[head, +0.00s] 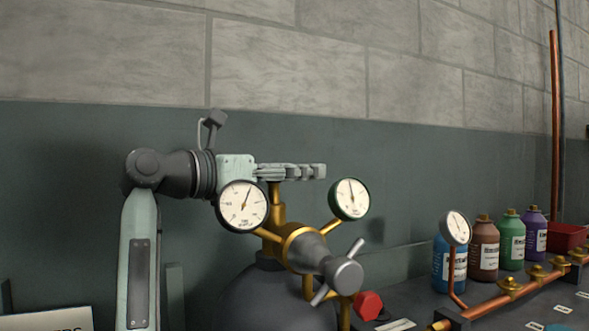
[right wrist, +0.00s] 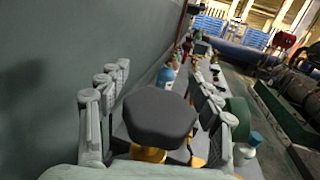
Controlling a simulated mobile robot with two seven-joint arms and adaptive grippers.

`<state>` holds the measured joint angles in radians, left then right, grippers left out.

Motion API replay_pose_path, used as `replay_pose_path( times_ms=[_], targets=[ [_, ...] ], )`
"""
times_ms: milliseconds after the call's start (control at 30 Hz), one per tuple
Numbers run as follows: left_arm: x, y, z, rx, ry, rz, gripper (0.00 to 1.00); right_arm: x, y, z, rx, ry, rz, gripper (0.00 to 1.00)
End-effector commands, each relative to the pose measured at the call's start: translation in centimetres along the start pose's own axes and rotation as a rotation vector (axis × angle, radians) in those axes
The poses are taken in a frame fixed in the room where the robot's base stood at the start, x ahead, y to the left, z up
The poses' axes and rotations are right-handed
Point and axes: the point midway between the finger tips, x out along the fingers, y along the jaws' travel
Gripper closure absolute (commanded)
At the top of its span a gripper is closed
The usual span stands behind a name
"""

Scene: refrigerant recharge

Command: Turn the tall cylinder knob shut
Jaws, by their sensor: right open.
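The tall dark grey cylinder (head: 272,302) stands at the lower middle of the head view, with a brass valve stem (head: 277,205) rising from it. Its dark, many-sided knob (right wrist: 158,118) fills the middle of the right wrist view, above brass fittings; in the head view the gripper hides it. My right gripper (head: 318,171) reaches rightward over the stem at knob height. In the right wrist view, it (right wrist: 160,98) is open, with fingers on both sides of the knob. Whether any finger touches it is unclear. My left gripper is not seen.
A black-rimmed gauge (head: 243,205), a green-rimmed gauge (head: 350,198) and a silver T-handle (head: 342,273) crowd the space below the gripper. A red knob (head: 368,305), a copper pipe (head: 510,297) and several bottles (head: 484,250) stand to the right. The wall (head: 80,170) is close behind.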

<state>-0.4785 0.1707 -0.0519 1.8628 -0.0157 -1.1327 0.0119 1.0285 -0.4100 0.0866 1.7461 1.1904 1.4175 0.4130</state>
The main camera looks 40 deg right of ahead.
Motion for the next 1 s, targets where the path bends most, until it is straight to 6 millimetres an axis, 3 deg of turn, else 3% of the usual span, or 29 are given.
replay_pose_path(
  times_ms=[200,600,1000],
  targets=[
    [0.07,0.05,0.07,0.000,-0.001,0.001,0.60,0.02,0.01,-0.02,0.000,0.000,0.000,0.37],
    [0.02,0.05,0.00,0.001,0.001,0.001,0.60,-0.01,0.02,0.00,0.000,0.000,0.000,0.86],
    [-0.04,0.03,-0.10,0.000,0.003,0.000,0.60,-0.02,0.02,0.01,0.000,0.000,0.001,0.92]
  ],
)
